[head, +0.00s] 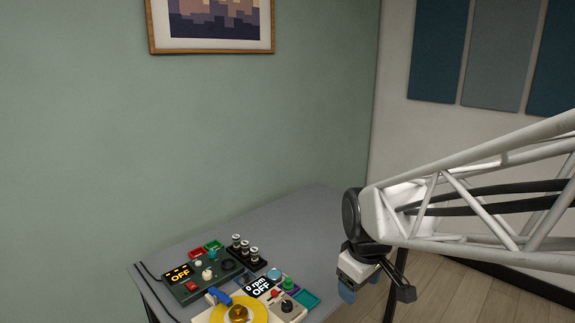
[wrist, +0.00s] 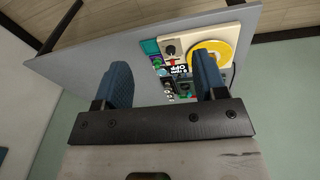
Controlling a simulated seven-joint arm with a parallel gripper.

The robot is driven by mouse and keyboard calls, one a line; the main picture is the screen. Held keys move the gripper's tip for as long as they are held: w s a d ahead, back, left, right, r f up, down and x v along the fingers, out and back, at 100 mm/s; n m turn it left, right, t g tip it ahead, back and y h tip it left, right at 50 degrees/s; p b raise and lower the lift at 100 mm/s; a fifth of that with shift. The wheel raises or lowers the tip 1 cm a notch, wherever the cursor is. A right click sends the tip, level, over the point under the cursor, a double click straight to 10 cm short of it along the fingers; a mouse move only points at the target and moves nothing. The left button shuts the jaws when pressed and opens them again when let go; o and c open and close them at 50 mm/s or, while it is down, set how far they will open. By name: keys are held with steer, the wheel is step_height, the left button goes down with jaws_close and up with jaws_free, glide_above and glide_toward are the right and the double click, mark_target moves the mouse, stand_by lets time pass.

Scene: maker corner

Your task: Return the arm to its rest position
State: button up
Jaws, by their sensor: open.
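My gripper (wrist: 165,85) shows in the wrist view with its two blue fingers spread apart and nothing between them that it holds. In the head view my gripper (head: 347,292) hangs at the end of the white truss arm, at the right edge of the grey table (head: 300,215). It appears apart from the devices on the table. Part of the gripper is hidden by the wrist in the head view.
A dark control box (head: 205,278) reading OFF and a cream device (head: 285,308) with a yellow disc (head: 257,310) stand at the table's front. Small spools (head: 245,250) stand behind them. The table's back right is clear. A picture (head: 213,45) hangs on the green wall.

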steer(key=s+d+r+m, duration=0.1)
steer(key=s+d+m, duration=0.1)
steer(key=s+m, duration=0.2)
steer(key=s+d+r+m, duration=0.1)
steer(key=s+m, duration=0.3)
steer(key=s, duration=0.7)
steer(key=shift+d+r+t, duration=0.25)
steer(key=shift+d+t, duration=0.15)
steer(key=shift+d, duration=0.2)
